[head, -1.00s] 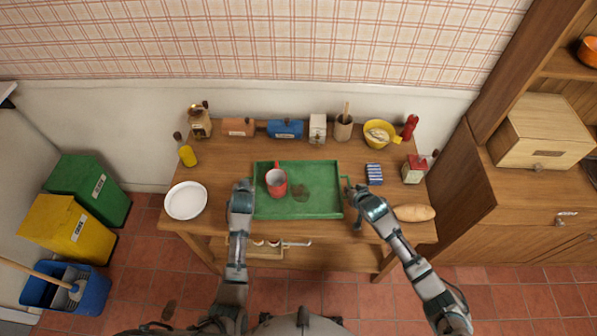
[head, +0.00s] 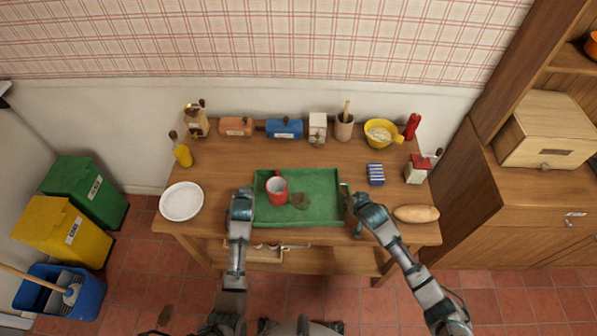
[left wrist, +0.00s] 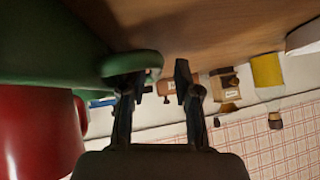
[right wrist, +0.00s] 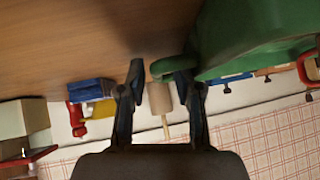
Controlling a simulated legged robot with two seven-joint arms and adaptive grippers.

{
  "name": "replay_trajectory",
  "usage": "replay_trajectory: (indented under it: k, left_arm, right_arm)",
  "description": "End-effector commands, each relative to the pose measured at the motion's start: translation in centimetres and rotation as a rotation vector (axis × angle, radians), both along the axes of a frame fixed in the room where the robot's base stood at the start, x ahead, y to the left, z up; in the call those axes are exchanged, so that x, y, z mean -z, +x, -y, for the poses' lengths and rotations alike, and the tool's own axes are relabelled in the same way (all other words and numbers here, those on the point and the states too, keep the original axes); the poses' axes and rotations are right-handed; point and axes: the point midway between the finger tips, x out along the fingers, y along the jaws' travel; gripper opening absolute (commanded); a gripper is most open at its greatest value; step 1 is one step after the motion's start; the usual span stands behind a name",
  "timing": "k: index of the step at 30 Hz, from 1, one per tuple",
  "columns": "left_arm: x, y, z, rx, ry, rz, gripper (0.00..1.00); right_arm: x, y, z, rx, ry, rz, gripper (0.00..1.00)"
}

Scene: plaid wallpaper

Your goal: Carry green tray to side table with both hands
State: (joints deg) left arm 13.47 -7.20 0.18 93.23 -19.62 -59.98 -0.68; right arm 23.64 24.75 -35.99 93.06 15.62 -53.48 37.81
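The green tray (head: 330,214) is on or just over the wooden table, near its front edge. Whether it touches the table is unclear. A red mug (head: 277,190) stands upright in it, with a dark brown patch or flat item (head: 300,201) beside it. My left gripper (left wrist: 156,72) has its fingers on both sides of the tray's left handle (left wrist: 112,66). My right gripper (right wrist: 160,72) straddles the right handle (right wrist: 163,69) in the same way. No side table is identifiable.
A white plate (head: 181,202) lies left of the tray. Bread (head: 416,214), a blue box (head: 375,174) and a red-topped box (head: 416,169) lie right. Bins (head: 62,230) stand left, a wooden cabinet (head: 540,205) right. Tiled floor is open in front.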

Motion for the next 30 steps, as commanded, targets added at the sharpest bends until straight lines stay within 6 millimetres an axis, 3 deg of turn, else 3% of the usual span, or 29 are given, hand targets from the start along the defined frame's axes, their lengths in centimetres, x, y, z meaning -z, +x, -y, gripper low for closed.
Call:
replay_trajectory:
  k: [20, 23, 30]
  left_arm:
    - [-5.1, -5.4, 1.3, 0.0, -0.002, -0.001, 0.37]
    - [-5.3, -5.6, 1.4, 0.0, -0.001, 0.0, 0.37]
    - [-5.3, -5.6, 1.3, 0.0, -0.001, 0.0, 0.37]
  right_arm:
    - [-0.1, -0.1, -0.2, -0.002, 0.002, -0.001, 0.36]
    - [-0.7, -0.8, 0.0, -0.002, 0.002, -0.001, 0.36]
    - [-4.1, -4.4, 1.1, -0.003, 0.0, 0.0, 0.36]
